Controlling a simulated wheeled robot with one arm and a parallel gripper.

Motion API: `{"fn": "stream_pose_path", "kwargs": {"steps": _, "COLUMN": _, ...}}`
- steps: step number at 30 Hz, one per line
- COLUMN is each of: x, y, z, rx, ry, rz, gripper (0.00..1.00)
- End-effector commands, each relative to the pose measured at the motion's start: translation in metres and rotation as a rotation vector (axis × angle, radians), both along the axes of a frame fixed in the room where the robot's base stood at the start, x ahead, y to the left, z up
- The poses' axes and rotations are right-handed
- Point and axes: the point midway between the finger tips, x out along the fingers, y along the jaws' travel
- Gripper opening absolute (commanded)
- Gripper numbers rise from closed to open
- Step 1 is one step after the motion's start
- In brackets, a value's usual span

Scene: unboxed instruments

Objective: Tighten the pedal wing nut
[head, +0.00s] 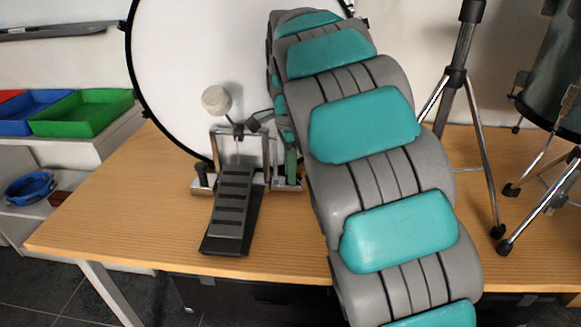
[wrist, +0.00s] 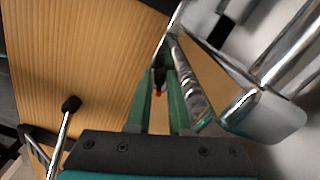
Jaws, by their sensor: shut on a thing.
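The pedal's dark ribbed footboard (head: 234,200) lies on the table in front of the large white drum head, with a round pale beater (head: 216,100) above it. My gripper (head: 291,178) reaches down at the right side of the pedal's chrome frame, partly hidden by my arm. In the wrist view its green fingers (wrist: 160,88) close around a small dark piece with a red spot (wrist: 159,80), which appears to be the wing nut. Its wings cannot be made out. Shiny metal (wrist: 192,85) lies close beside the right finger.
The white bass drum (head: 175,60) stands directly behind the pedal. Chrome stand legs (head: 480,150) and another drum (head: 555,80) are at the right. The wooden table (head: 130,205) is clear at the left. Coloured trays (head: 85,112) sit on a shelf beyond.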

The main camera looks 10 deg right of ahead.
Motion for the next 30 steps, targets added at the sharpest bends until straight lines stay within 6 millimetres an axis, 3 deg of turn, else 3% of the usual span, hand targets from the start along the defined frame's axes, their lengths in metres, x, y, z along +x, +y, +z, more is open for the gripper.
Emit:
{"fn": "stream_pose_path", "kwargs": {"steps": 13, "x": 0.0032, "y": -0.0009, "z": 0.0016, "rx": -0.001, "ry": -0.006, "rz": -0.283, "gripper": 0.00}}
{"fn": "stream_pose_path", "kwargs": {"steps": 30, "x": 0.0034, "y": -0.0008, "z": 0.0016, "rx": -0.001, "ry": -0.005, "rz": -0.350, "gripper": 0.00}}
